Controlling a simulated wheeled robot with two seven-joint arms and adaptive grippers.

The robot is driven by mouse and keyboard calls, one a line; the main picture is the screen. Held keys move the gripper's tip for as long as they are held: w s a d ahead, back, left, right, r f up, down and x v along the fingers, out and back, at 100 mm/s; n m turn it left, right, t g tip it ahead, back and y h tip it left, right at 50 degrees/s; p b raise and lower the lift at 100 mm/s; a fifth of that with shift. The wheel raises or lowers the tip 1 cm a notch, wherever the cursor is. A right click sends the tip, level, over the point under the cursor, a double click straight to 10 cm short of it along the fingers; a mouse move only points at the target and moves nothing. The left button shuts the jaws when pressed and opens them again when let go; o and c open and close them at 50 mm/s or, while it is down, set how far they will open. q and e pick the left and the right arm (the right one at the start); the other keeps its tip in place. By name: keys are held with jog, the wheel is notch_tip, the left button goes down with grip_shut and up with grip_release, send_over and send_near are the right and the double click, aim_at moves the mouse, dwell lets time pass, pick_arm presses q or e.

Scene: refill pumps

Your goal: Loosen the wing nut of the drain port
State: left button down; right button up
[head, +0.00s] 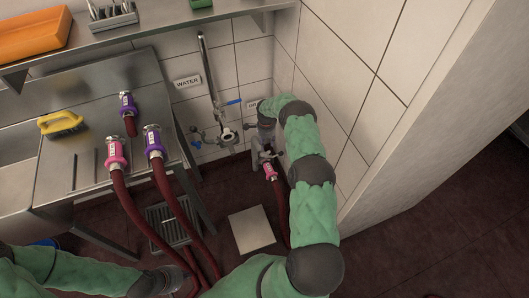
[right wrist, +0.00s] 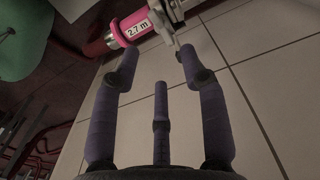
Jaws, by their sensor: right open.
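The drain port's metal fitting (head: 263,156) is low on the wall in the head view, with a pink hose coupling (head: 269,172) below it. In the right wrist view the pink coupling (right wrist: 136,26), labelled "2.7 m", joins a metal fitting (right wrist: 176,10). A pale metal tab (right wrist: 168,38), perhaps a wing of the wing nut, points between my fingertips. My right gripper (right wrist: 157,58) is open, its three fingers spread just short of the tab; I see no contact. In the head view it is mostly hidden by my arm. My left gripper (head: 160,282) is low at the left, its fingers unclear.
A water valve (head: 228,136) with blue handles is on the wall to the left. A steel table (head: 60,165) holds several couplings and a yellow brush (head: 61,122). A shelf (head: 160,30) runs above. Red hoses (head: 178,205) hang to the floor. A white wall stands close on the right.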

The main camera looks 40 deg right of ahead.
aim_at(266, 153)
notch_tip(266, 153, down, 9)
jog(key=b, duration=0.3)
jog(key=shift+r, duration=0.15)
grip_shut()
